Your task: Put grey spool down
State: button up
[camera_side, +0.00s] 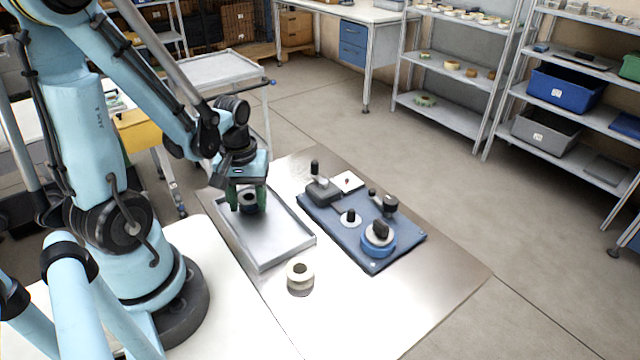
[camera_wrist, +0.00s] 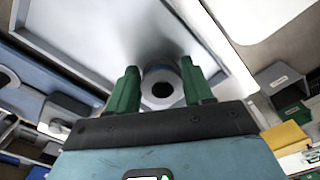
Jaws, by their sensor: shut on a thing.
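The grey spool (camera_wrist: 162,84) is between the two green fingers of my gripper (camera_wrist: 160,92) in the wrist view. In the side view the spool (camera_side: 247,201) shows dark and partly hidden between the fingers of my gripper (camera_side: 248,200). My gripper is shut on it, pointing down over the far part of the metal tray (camera_side: 283,252). I cannot tell whether the spool touches the tray floor.
A blue board (camera_side: 340,239) with a blue reel (camera_side: 378,247), a small white reel (camera_side: 350,219) and dark fixtures lies to the right. The steel tabletop (camera_side: 400,310) is clear at the front.

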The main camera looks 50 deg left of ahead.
jog(key=shift+f, duration=0.1)
jog(key=o, duration=1.1)
jog(key=shift+f, duration=0.1)
jog(key=shift+r, duration=6)
jog(key=w+d+r+m+t, duration=0.1)
jog(key=w+d+m+t, duration=0.5)
jog(key=d+m, duration=0.4)
jog(key=shift+w+d+r+m+t, duration=0.35)
jog(key=shift+d+t, duration=0.25)
jog(key=shift+d, duration=0.3)
